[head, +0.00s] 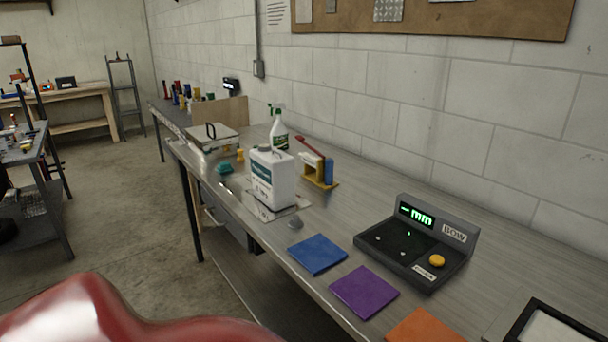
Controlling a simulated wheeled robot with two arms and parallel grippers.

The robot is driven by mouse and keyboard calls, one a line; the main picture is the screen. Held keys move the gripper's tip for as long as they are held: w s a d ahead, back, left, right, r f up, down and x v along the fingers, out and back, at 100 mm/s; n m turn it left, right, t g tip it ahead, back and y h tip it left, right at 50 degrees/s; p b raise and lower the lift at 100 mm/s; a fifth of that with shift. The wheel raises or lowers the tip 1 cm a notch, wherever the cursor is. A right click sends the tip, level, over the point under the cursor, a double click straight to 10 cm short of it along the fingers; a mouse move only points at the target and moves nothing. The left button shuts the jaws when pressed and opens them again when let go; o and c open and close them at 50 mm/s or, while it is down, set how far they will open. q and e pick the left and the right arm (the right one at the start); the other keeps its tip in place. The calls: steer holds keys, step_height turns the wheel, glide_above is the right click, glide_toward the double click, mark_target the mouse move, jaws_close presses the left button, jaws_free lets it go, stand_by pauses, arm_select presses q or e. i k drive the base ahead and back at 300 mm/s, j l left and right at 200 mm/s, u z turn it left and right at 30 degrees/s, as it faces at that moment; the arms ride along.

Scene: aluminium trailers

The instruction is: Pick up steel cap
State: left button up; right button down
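Neither of my grippers is in view.
A purple square (363,291) and an orange square (425,327) lie along the front edge. A black device with a green display (420,245) stands to the right. A spray bottle (279,130) and a yellow holder (322,178) stand behind the jug. Floor at left is open.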

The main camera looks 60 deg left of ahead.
mark_target(295, 223)
steer(key=u, duration=2.1)
